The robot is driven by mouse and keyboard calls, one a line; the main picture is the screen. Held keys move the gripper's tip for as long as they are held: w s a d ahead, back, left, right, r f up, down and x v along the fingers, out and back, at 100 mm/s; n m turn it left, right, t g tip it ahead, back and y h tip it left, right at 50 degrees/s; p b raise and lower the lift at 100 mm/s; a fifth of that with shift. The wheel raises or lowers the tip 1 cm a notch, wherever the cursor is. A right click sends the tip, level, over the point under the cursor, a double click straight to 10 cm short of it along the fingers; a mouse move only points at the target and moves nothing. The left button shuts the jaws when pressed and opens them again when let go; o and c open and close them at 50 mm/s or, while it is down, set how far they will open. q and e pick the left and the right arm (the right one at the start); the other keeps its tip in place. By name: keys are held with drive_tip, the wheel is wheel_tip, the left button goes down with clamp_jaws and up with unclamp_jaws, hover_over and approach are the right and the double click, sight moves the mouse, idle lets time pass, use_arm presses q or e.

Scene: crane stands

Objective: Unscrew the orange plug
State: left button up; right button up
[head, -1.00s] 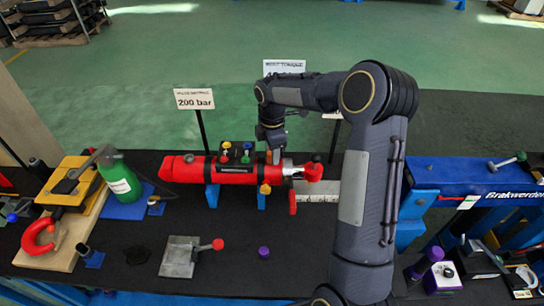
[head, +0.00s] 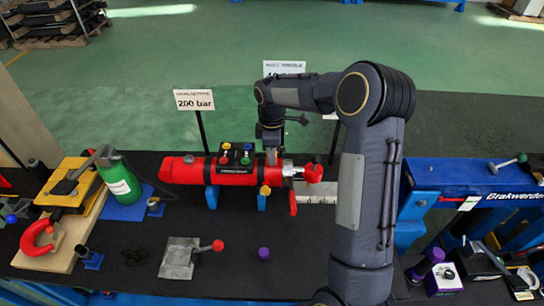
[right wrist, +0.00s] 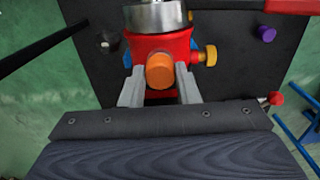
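The orange plug (right wrist: 160,70) sits on top of the red cylinder (right wrist: 150,43), near its silver end, in the right wrist view. My right gripper (right wrist: 160,78) is open, with one grey finger on each side of the plug and a narrow gap showing on both sides. In the head view the right gripper (head: 271,157) points down onto the right part of the red cylinder (head: 225,171), and the plug is hidden there. My left gripper is not in view.
A valve block with coloured knobs (head: 237,156) stands on the cylinder just left of my gripper. A 200 bar sign (head: 194,100) stands behind. A green bottle (head: 121,180), a grey clamp block (head: 180,258) and a purple cap (head: 264,253) are on the dark bench.

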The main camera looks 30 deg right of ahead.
clamp_jaws()
drive_tip(key=shift+r, duration=0.15)
drive_tip(key=n+p, duration=0.1)
drive_tip(key=n, duration=0.2)
drive_tip(key=shift+r, duration=0.1)
drive_tip(key=shift+n+p, duration=0.35)
drive_tip(key=shift+n, duration=0.75)
drive_tip(key=n+p, duration=0.1)
drive_tip(key=n, duration=0.2)
drive_tip(key=shift+r, duration=0.1)
drive_tip(key=shift+n+p, duration=0.35)
drive_tip(key=shift+n, duration=0.75)
